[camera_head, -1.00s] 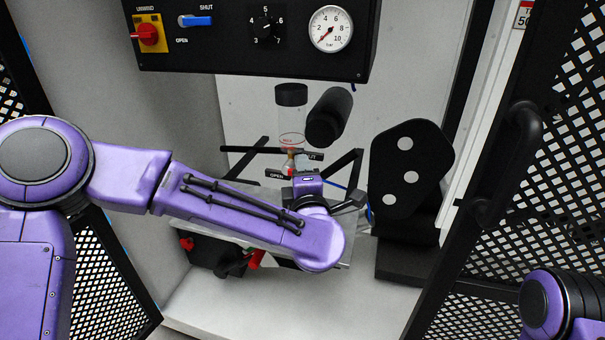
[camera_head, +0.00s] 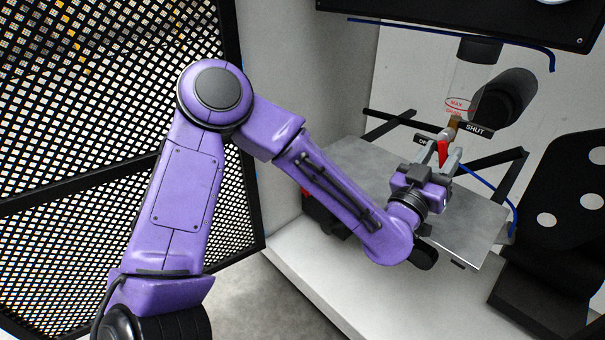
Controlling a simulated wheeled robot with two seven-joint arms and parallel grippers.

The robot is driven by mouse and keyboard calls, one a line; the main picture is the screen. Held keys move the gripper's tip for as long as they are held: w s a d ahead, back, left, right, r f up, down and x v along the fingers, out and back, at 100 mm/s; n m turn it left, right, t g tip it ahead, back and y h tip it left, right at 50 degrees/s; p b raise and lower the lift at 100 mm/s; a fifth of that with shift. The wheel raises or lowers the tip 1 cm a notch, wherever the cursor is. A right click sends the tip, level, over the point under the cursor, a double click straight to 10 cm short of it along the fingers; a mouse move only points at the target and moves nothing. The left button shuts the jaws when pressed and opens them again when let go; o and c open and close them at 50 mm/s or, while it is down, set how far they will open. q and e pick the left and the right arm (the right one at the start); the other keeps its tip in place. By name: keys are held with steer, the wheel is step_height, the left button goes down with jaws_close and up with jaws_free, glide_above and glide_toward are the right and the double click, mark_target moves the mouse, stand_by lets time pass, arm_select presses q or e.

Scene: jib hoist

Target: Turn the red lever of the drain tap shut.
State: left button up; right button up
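The red lever (camera_head: 442,153) of the drain tap hangs down from the small brass-coloured tap body (camera_head: 453,124), under the clear bowl (camera_head: 458,90) with a red MAX mark. A SHUT label (camera_head: 477,130) is right of the tap. An OPEN label (camera_head: 421,141) is at its left, partly hidden by a finger. The lever is nearer the OPEN side. My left gripper (camera_head: 441,155) points up and away at the tap. Its fingers stand apart, one on each side of the lever, with gaps visible. Contact with the lever cannot be made out. My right gripper is out of view.
A metal shelf plate (camera_head: 370,165) lies beneath my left gripper. A dark cylinder (camera_head: 503,98) is right of the bowl. A black panel with white holes (camera_head: 560,195) stands at the right. A blue hose (camera_head: 490,187) runs behind the gripper. A mesh door (camera_head: 110,130) is at the left.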

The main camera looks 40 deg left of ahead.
arm_select(q)
steer(key=m, duration=0.1)
steer(key=m+h, duration=0.1)
steer(key=m, duration=0.1)
steer(key=shift+s+a+h, duration=0.3)
steer(key=shift+a, duration=0.1)
steer(key=s+a+f+n+g+p, duration=0.1)
steer(key=s+a+f+g+p, duration=0.1)
steer(key=s+f+g+p, duration=0.75)
steer(key=s+a+f+n+g+y+p, duration=0.1)
steer(key=s+a+f+n+g+p, duration=0.1)
steer(key=s+p, duration=0.5)
steer(key=s+a+f+n+g+y+p, duration=0.1)
steer(key=s+a+f+g+p, duration=0.3)
steer(key=s+p, duration=0.4)
steer(key=shift+s+a+f+n+y, duration=0.3)
steer(key=shift+s+a+f+n, duration=0.25)
steer(key=shift+s, duration=0.5)
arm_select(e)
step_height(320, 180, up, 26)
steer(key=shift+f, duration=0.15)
